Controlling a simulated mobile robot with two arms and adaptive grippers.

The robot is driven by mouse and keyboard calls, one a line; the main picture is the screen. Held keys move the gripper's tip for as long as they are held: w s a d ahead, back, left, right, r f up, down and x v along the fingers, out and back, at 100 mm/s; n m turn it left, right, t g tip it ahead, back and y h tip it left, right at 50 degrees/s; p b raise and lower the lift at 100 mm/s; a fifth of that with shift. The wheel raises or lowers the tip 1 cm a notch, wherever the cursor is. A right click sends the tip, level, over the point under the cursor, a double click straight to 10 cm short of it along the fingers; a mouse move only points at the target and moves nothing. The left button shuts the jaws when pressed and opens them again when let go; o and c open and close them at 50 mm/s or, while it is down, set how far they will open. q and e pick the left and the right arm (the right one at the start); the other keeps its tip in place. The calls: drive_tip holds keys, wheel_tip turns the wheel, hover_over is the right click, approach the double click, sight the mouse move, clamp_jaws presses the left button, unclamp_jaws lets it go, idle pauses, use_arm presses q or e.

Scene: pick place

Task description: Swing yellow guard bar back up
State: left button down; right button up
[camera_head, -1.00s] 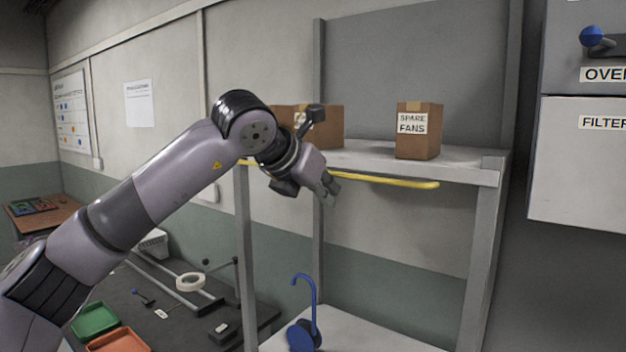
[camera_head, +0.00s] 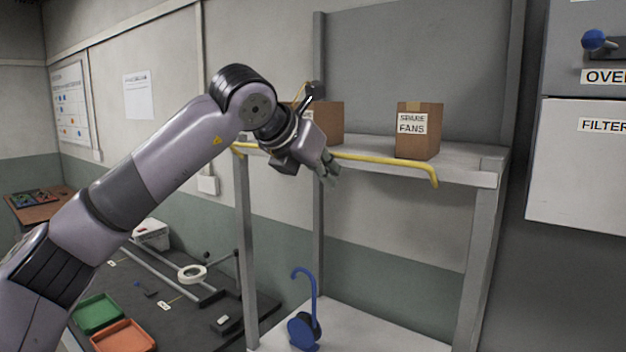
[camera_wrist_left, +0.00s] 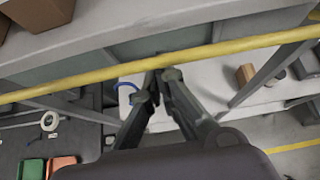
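The yellow guard bar (camera_head: 380,161) runs along the front edge of the shelf, its right end bent downward. In the left wrist view the bar (camera_wrist_left: 85,79) crosses the whole picture just beyond my fingertips. My left gripper (camera_head: 332,172) is at the middle of the bar, on its near side, pointing down and to the right. In the left wrist view its fingers (camera_wrist_left: 158,80) come together at the tips, with nothing seen between them. Whether they touch the bar is unclear. My right gripper is not in view.
A box labelled spare fans (camera_head: 420,130) stands on the upper shelf (camera_head: 470,160); another box (camera_head: 330,122) is partly behind my left arm. A blue hooked object (camera_head: 304,325) stands on the lower shelf. A grey cabinet (camera_head: 580,165) is at right. Trays (camera_head: 97,314) lie on a dark table.

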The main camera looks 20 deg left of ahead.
use_arm(q)
drive_tip(key=shift+r, duration=0.2)
drive_tip(key=shift+w+d+r+p, duration=0.1)
drive_tip(key=shift+w+r+p, duration=0.1)
drive_tip(key=shift+r+p, duration=0.45)
drive_tip(key=shift+w+d+r+p, duration=0.1)
drive_tip(key=shift+w+r+p, duration=0.1)
drive_tip(key=shift+r+p, duration=0.4)
drive_tip(key=shift+s+r, duration=0.1)
drive_tip(key=shift+r, duration=0.1)
drive_tip(key=shift+w+r+p, duration=0.3)
drive_tip(key=shift+r+p, duration=0.1)
drive_tip(key=shift+f, duration=0.15)
drive_tip(key=shift+s, duration=0.1)
